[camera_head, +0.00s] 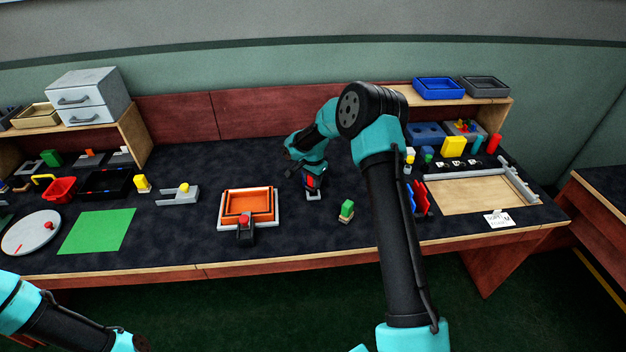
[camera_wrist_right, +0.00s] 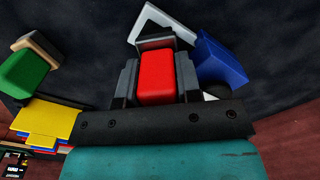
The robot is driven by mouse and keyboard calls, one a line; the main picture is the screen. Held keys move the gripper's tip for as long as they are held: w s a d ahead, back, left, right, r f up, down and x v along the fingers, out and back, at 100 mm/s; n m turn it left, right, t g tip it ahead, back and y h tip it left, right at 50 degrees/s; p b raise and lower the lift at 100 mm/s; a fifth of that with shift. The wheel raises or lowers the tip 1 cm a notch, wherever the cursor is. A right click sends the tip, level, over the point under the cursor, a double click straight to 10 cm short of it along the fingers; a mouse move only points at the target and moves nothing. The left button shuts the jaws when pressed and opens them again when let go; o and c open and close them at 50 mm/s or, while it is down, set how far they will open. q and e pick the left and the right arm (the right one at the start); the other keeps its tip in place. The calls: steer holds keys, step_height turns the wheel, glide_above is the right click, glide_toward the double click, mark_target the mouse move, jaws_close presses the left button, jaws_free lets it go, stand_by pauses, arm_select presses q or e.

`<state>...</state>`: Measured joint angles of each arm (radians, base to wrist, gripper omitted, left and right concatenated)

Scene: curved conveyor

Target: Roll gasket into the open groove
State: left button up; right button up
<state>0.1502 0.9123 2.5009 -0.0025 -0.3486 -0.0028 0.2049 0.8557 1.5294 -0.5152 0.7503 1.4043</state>
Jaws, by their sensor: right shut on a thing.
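An orange square plate (camera_head: 262,203) with a dark line around its inside sits in a white frame (camera_head: 222,221) on the dark mat, left of my right gripper. A dark grey block with a red knob (camera_head: 244,220) stands at its front edge. I cannot make out the gasket separately from the groove. My right gripper (camera_head: 311,182) is right of the plate, pointing down over a small stand. In the right wrist view its fingers are shut on a red block (camera_wrist_right: 156,78). A blue block (camera_wrist_right: 220,60) is close beside it. My left gripper is out of view.
A light grey stand (camera_head: 314,197) is under my right gripper; a green block (camera_head: 347,207) is nearby. Red and blue upright pieces (camera_head: 419,200) and a wooden tray (camera_head: 470,196) lie to the right. A green sheet (camera_head: 97,231) and a round white disc (camera_head: 30,233) lie left.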

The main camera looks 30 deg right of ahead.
steer(key=shift+s+f, duration=0.1)
steer(key=shift+f, duration=0.35)
stand_by(1.5)
steer(key=shift+r, duration=0.1)
steer(key=shift+r, duration=3.5)
steer(key=shift+a, duration=0.1)
steer(key=s+a+r+n, duration=0.2)
steer(key=a+n, duration=0.1)
steer(key=a, duration=0.4)
steer(key=s+a+r+n, duration=0.3)
steer(key=a+n, duration=0.1)
steer(key=a, duration=0.2)
steer(key=s+a+r+n, duration=0.2)
steer(key=s+a+n, duration=0.1)
steer(key=a, duration=0.4)
steer(key=shift+s+a+r+n, duration=0.25)
steer(key=shift+a+r+n, duration=0.05)
steer(key=shift+a, duration=0.05)
steer(key=shift+d, duration=0.1)
